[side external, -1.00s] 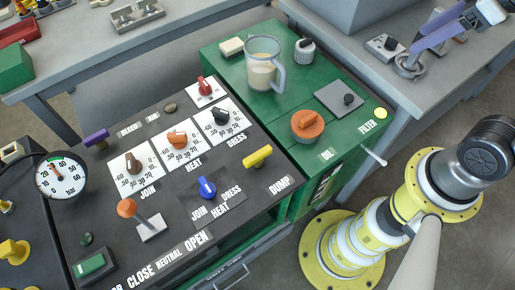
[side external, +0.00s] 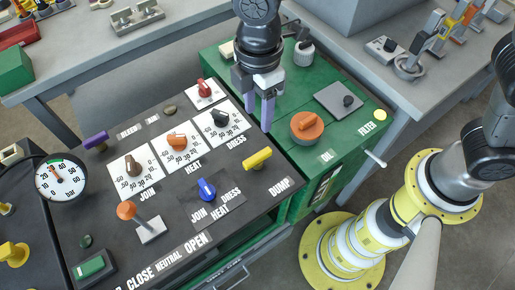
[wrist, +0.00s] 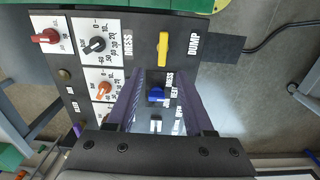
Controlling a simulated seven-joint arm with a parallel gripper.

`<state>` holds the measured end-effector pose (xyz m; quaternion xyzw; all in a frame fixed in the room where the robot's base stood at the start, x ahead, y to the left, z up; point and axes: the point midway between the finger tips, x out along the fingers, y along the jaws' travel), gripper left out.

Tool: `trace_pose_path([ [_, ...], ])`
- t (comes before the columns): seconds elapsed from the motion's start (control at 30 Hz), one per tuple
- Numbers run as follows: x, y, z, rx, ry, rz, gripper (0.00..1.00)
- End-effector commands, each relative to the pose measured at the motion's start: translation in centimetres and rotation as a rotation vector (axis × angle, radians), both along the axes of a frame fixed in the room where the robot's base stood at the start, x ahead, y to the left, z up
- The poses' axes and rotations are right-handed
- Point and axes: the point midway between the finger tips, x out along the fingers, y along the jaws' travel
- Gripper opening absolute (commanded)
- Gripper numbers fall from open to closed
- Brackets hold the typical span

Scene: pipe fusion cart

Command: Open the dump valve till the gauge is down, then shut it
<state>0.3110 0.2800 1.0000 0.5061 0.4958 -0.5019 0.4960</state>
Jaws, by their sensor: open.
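The dump valve has a yellow handle (side external: 257,157) beside the DUMP label at the right edge of the black panel. In the wrist view the yellow handle (wrist: 163,48) lies just beyond the fingertips, lengthwise to the fingers. The pressure gauge (side external: 60,176) is a round white dial at the panel's left; its needle points up and left, but I cannot read it exactly. My gripper (side external: 259,124) points down with purple fingers, above and behind the yellow handle. It also shows in the wrist view (wrist: 158,78), open and empty, not touching the handle.
The panel holds a blue selector (side external: 207,189), an orange-knobbed lever (side external: 127,209) and several dial knobs. An orange cap (side external: 307,124) stands on the green cabinet (side external: 351,138).

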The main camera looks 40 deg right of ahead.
Motion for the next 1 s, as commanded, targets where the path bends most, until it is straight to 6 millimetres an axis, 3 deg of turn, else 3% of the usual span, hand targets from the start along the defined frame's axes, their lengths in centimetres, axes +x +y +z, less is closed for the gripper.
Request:
trace_pose_path([
  [0.27,-0.7,0.5,-2.4,-0.007,0.008,0.018,0.53],
  [0.7,-0.7,0.4,-10.7,-0.007,0.008,0.017,0.53],
  [1.0,-0.6,0.5,-13.8,-0.005,0.005,0.017,0.53],
])
